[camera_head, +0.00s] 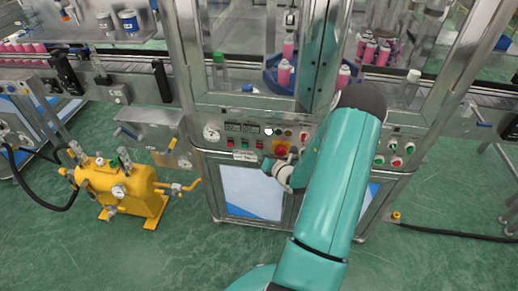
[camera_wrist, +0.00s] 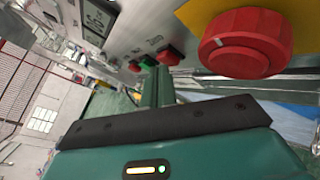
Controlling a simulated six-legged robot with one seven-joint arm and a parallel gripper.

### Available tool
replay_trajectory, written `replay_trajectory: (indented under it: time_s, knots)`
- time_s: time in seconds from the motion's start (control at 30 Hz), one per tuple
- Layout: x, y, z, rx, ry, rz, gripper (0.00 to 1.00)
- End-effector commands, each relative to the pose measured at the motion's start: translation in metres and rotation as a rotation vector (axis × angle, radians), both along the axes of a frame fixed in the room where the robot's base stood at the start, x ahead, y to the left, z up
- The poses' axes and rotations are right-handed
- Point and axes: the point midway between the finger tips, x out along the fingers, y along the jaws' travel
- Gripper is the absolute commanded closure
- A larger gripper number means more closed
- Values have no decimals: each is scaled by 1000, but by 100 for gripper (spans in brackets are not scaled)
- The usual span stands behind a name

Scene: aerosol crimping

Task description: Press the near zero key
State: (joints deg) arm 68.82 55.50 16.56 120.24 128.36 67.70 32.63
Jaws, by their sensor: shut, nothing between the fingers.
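The control panel of the machine carries a row of small keys. In the wrist view, a red key (camera_wrist: 168,55) is nearest, with a green key (camera_wrist: 147,62) and another red key (camera_wrist: 134,66) beyond it. Their small labels are hard to read, so I cannot be sure which is the zero key. My gripper (camera_wrist: 154,75) is shut and empty, its tips in front of the row, close to the green and nearest red keys. I cannot tell if they touch. In the head view my gripper (camera_head: 270,165) is just below the panel's keys.
A large red mushroom button (camera_wrist: 245,43) on a yellow plate sits close beside the keys. A digital display (camera_wrist: 97,18) is above them. In the head view, a gauge (camera_head: 211,133) is left on the panel, and a yellow pump unit (camera_head: 118,188) stands on the floor.

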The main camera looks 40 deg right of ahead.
Motion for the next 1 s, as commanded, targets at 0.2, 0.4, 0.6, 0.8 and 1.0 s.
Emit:
replay_trajectory:
  time_s: [0.2,0.4,0.6,0.8,1.0]
  knots:
    - [2,-2,0,-1,0,0,100]
    - [2,-2,0,-1,0,0,100]
    - [0,0,0,-1,0,0,100]
    - [-6,8,0,-1,0,0,100]
    - [-8,11,1,-1,-1,0,100]
